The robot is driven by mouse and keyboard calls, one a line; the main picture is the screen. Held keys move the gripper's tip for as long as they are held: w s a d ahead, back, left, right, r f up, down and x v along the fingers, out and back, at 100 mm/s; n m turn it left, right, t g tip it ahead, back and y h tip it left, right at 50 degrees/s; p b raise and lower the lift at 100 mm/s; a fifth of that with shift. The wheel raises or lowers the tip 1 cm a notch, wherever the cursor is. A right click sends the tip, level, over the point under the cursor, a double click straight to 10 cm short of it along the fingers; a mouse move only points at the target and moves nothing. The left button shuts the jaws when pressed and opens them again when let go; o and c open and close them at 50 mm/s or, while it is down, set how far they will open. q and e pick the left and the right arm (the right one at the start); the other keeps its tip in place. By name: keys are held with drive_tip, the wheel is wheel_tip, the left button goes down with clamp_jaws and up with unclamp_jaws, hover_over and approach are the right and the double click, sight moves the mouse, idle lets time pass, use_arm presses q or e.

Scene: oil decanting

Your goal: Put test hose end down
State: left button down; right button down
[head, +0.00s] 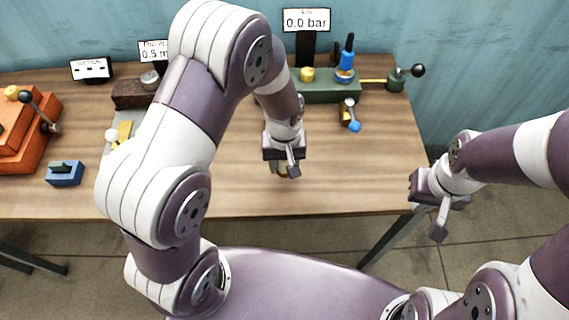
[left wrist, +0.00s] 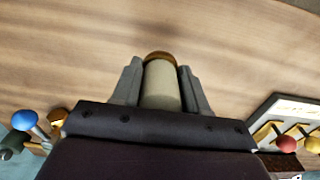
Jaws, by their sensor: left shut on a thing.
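The test hose end, a beige cylinder (left wrist: 160,88) with a brass-coloured tip, sits between the two fingers of my left gripper (left wrist: 160,84) in the left wrist view. That gripper is shut on it. In the head view my left gripper (head: 285,170) is over the front middle of the wooden table (head: 340,185), and the hose end is mostly hidden below it. I cannot tell whether its tip touches the wood. My right gripper (head: 437,228) hangs off the table's right front corner with nothing visible in it, and its finger gap is unclear.
A green block (head: 325,92) with a blue-topped fitting (head: 346,62) stands at the back under a "0.0 bar" display (head: 306,20). A blue-ended valve (head: 350,115) lies before it. Orange blocks (head: 30,130) and a small blue block (head: 64,174) are at left. The front right is clear.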

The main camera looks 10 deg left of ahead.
use_arm(q)
drive_tip(key=shift+w+f, duration=0.2)
drive_tip(key=shift+f, duration=0.7)
drive_tip(key=shift+s, duration=0.1)
drive_tip(key=shift+f+b, duration=0.35)
drive_tip(key=shift+f, duration=0.2)
drive_tip(key=c, duration=0.6)
unclamp_jaws()
wheel_tip(320, 180, up, 13)
drive_tip(key=shift+f, duration=0.1)
drive_tip(key=s+a+m, duration=0.1)
drive_tip(key=s+a, duration=0.1)
drive_tip(key=s+a+m+t, duration=0.1)
drive_tip(key=s+a, duration=0.1)
drive_tip(key=s, duration=0.1)
drive_tip(key=s+a+m, duration=0.1)
drive_tip(key=s+a, duration=0.2)
drive_tip(key=shift+s+a+r, duration=0.1)
drive_tip(key=shift+s+r, duration=0.1)
drive_tip(key=shift+r, duration=0.1)
